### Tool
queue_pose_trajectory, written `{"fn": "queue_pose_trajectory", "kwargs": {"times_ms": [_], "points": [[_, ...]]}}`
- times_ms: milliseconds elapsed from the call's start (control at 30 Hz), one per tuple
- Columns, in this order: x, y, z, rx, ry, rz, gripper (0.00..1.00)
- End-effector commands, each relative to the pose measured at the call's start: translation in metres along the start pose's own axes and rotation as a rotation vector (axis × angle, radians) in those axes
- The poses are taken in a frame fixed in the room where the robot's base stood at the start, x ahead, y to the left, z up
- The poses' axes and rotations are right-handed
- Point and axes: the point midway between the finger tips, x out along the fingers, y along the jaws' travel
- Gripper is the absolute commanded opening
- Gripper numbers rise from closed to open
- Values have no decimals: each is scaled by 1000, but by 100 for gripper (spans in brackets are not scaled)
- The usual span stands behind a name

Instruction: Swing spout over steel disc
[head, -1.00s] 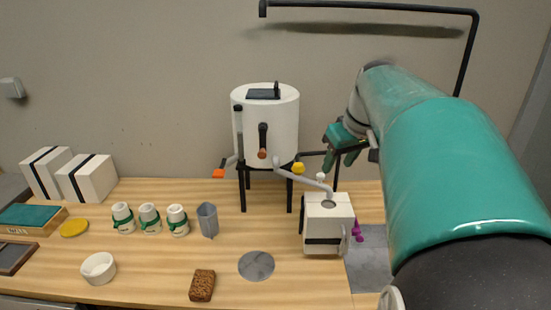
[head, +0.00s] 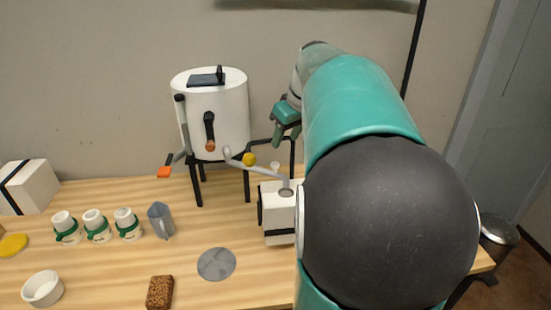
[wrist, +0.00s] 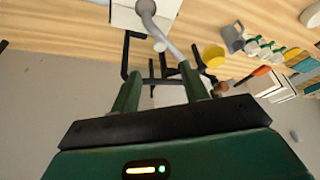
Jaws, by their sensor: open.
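The grey spout (head: 258,168) runs from the front of a white drum (head: 222,115) rightward, its end above a white box (head: 277,214). A yellow knob (head: 249,159) sits on the spout near the drum. The steel disc (head: 216,263) lies flat on the table, front left of the spout's end, with nothing on it. My gripper (head: 287,122) is right of the drum, above and behind the spout. In the wrist view my gripper (wrist: 162,90) is open and empty; the spout (wrist: 177,48) passes just beyond its fingers, seemingly not touching.
A grey pitcher (head: 161,221), several white cups with green bands, a white bowl (head: 43,289) and a brown sponge (head: 160,292) stand left of the disc. An orange-tipped lever (head: 164,172) is at the drum's left. My arm hides the table's right part. Table around the disc is clear.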

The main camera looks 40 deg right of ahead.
Motion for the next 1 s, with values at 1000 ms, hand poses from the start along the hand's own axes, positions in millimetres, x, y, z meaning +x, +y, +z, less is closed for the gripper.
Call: {"fn": "queue_pose_trajectory", "kwargs": {"times_ms": [1000], "points": [[102,1,-3,-3,0,-1,23]]}}
